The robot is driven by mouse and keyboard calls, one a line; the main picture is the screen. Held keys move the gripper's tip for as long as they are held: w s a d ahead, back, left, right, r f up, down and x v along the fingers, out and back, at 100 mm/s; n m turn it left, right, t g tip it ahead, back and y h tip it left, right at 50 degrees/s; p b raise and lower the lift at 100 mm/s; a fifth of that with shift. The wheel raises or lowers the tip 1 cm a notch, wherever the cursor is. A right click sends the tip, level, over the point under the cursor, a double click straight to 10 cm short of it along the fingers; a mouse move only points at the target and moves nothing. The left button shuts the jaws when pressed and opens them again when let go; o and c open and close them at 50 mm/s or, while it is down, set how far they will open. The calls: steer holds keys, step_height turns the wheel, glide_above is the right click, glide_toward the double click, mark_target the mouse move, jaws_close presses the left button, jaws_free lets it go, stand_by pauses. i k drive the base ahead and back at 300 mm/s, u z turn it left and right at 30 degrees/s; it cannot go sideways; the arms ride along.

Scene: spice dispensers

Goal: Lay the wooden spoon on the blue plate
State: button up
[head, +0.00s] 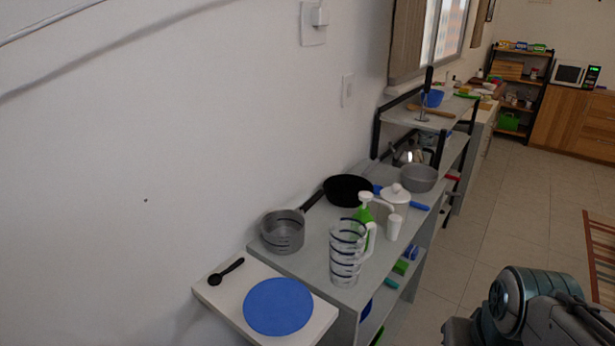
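The blue plate (278,306) is round and lies bare on the low, light-coloured surface at the front, below the grey shelf unit. A thin brown utensil that looks like the wooden spoon (439,113) lies on the upper shelf farther back, near a blue bowl (433,98). An upright dark-handled tool (428,80) partly covers it. Part of my arm shows at the lower right, but my gripper's fingers are not in view.
A black spoon (226,272) lies left of the plate. A grey pot (283,231), black pan (348,190), clear striped jug (346,254), green bottle (363,211) and white pot (394,197) crowd the counter. The tiled floor (490,215) on the right is open.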

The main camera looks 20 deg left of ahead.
mark_target(279, 304)
steer(key=k, duration=0.6)
steer(key=u, duration=0.55)
steer(key=k, duration=1.25)
steer(key=u, duration=0.6)
